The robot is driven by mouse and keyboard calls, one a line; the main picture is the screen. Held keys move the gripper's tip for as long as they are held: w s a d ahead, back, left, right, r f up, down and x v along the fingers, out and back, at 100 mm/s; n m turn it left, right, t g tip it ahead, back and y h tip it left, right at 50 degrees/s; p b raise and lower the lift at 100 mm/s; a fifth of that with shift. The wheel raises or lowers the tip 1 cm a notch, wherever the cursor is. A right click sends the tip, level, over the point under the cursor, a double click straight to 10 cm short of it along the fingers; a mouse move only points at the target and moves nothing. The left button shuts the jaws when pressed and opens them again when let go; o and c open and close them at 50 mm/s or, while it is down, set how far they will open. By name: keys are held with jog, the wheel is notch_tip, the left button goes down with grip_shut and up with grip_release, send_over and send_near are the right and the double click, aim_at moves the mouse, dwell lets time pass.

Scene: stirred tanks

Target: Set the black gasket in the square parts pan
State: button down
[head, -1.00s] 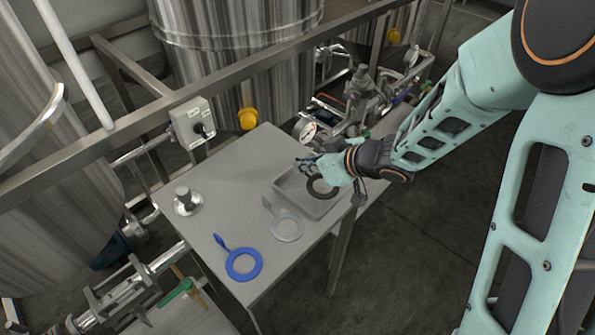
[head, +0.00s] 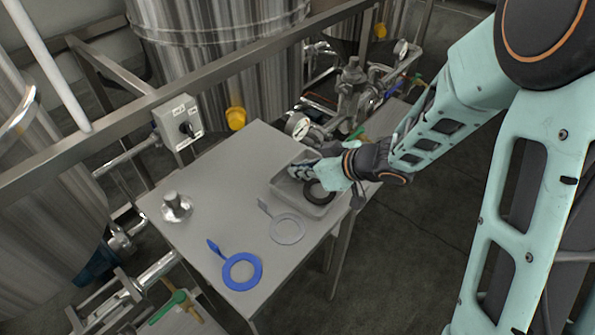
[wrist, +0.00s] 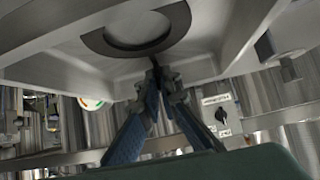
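The black gasket (head: 320,201) is a flat dark ring with a tab, inside the outline of the grey square parts pan (head: 288,199) on the table. My gripper (head: 300,171) is over the pan and hides part of the ring. In the wrist view the fingertips (wrist: 159,74) meet on the gasket's tab, with the ring (wrist: 182,22) just beyond them. The gripper is shut on that tab. The ring looks low in the pan; I cannot tell whether it touches the floor.
A blue ring gasket (head: 229,277) and a grey ring gasket (head: 273,231) lie on the table (head: 215,215) left of the pan. A metal fitting (head: 176,206) stands near the left edge. A pressure gauge (head: 298,126) and valves crowd the back edge.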

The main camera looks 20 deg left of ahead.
jog(key=shift+f, duration=0.1)
jog(key=c, duration=2.2)
grip_release()
jog(key=shift+o, duration=0.2)
jog(key=shift+d+r, duration=0.15)
jog(key=shift+r, duration=0.15)
jog(key=p+v, duration=0.4)
jog(key=v, duration=0.7)
jog(key=shift+d, duration=0.25)
jog(key=shift+s+r, duration=0.1)
jog(key=shift+r, duration=0.05)
